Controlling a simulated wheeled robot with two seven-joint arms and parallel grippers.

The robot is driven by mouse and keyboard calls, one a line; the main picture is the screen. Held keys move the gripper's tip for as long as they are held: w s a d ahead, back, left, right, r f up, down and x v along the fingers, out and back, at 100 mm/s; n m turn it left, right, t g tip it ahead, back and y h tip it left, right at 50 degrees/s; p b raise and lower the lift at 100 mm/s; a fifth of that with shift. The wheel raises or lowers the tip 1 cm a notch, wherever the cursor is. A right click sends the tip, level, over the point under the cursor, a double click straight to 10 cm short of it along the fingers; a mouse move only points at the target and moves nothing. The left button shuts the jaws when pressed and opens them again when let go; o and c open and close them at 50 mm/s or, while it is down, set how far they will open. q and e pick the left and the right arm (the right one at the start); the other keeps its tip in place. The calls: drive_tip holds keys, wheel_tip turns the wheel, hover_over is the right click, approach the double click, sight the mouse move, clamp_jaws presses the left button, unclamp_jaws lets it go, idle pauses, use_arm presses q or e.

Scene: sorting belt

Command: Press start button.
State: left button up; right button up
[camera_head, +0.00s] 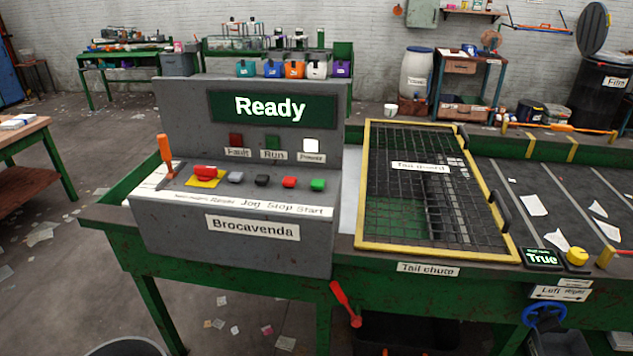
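The start button is a green push button (318,185) at the right end of the button row on the grey control console (170,215). The label strip below the row reads Jog, Stop, Start. A red button (289,182) sits just left of the green one. The display (270,108) above reads "Ready". Below it are a dark red Fault lamp, a dark green Run lamp and a white Power lamp (311,146). Neither of my grippers is in the head view.
An orange-handled lever (167,155) stands at the console's left, near a red emergency-type button (205,173) on yellow. A yellow-framed mesh guard (363,190) lies right of the console, beside the dark belt (510,195). A red handle (345,303) sticks out below the console.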

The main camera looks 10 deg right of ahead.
clamp_jaws()
idle(1.5)
